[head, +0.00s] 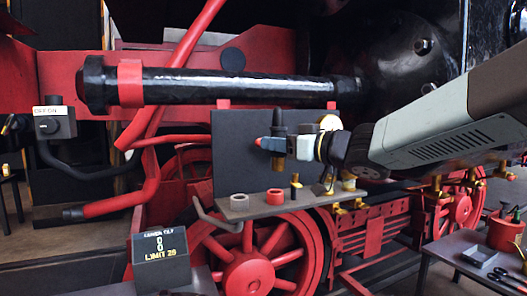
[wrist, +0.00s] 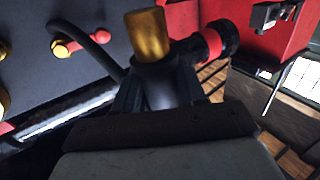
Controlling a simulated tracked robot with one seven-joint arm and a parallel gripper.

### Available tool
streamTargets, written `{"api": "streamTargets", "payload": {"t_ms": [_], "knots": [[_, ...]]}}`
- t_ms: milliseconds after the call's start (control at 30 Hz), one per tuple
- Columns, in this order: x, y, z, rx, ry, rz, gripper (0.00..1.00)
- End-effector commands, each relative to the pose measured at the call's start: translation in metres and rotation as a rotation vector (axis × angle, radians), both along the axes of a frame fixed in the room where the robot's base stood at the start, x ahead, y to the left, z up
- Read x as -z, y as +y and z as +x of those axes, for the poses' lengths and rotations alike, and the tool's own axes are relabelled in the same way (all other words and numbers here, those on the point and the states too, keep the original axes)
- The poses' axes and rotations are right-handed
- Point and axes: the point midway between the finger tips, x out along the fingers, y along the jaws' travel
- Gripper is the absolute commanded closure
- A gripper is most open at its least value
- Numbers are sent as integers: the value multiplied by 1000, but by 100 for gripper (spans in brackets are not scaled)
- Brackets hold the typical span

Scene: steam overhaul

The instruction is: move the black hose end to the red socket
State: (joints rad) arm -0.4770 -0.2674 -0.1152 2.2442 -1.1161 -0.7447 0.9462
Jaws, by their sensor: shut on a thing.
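My gripper (head: 275,147) is above the dark shelf, in front of an upright dark panel. It is shut on a dark upright piece (head: 279,122), likely the black hose end. In the wrist view, my gripper (wrist: 155,92) grips this piece, which has a brass-coloured tip (wrist: 153,36). The jaws hide part of its body.
Brass-topped fittings (head: 296,186) stand farther right. A long black pipe (head: 230,88) runs above. A sign box (head: 160,258) stands lower left; a bench (head: 455,262) is lower right.

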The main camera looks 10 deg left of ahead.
Motion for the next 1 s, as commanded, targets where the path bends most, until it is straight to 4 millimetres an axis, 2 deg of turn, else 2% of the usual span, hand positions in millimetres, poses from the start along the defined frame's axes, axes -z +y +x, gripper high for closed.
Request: {"api": "streamTargets", "payload": {"t_ms": [233, 1000], "knots": [[-10, -10, -6, -1, -1, 0, 100], [-40, -10, -6, -2, -1, 0, 100]]}}
